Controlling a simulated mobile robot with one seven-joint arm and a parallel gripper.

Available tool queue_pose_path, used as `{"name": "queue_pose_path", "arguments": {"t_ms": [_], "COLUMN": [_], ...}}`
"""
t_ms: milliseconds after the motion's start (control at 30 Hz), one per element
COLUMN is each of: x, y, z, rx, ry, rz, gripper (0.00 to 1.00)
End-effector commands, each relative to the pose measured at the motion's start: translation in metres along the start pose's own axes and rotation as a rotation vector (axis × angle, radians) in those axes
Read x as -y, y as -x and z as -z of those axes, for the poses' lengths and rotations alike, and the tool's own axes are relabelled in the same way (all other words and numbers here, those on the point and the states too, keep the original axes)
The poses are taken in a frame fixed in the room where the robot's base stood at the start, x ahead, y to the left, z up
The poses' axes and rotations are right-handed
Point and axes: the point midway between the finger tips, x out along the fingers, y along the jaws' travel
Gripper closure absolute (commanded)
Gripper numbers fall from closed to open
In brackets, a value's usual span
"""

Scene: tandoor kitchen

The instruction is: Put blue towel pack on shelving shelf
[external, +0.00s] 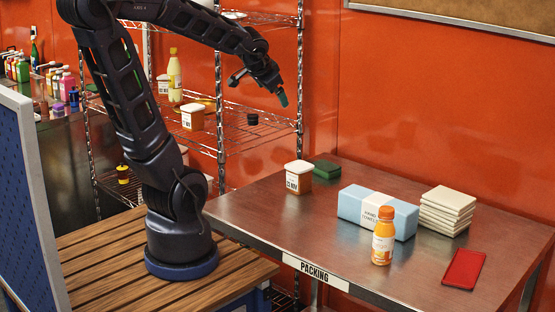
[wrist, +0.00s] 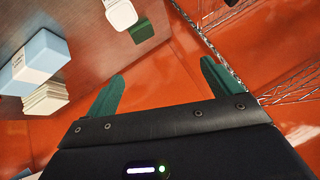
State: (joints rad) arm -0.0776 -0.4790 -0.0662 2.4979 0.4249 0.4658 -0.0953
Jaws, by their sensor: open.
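The blue towel pack (external: 350,205) is a light blue block with a white band, lying on the metal packing table. It also shows at the left of the wrist view (wrist: 45,55). The wire shelving (external: 262,134) stands behind my arm, with several levels. My gripper (external: 282,97) is up in front of the shelving, left of and well above the towel pack. In the wrist view its green fingers (wrist: 165,85) are spread apart with nothing between them.
The shelving holds a tub (external: 192,117), a yellow bottle (external: 175,77) and a small dark jar (external: 252,119).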

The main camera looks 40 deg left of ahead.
Motion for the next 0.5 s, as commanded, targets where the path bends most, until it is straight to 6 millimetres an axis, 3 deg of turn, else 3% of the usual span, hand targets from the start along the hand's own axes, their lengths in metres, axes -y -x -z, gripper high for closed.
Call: {"name": "queue_pose_path", "arguments": {"t_ms": [100, 300, 467, 500], "x": [-0.007, -0.029, -0.044, -0.046], "y": [0.032, 0.077, 0.098, 0.101], "z": [-0.03, -0.075, -0.096, -0.098], "rx": [0.071, 0.186, 0.24, 0.246], "ry": [0.092, 0.208, 0.25, 0.254], "rz": [-0.041, -0.16, -0.237, -0.248], "gripper": [0.1, 0.1, 0.1, 0.06]}}
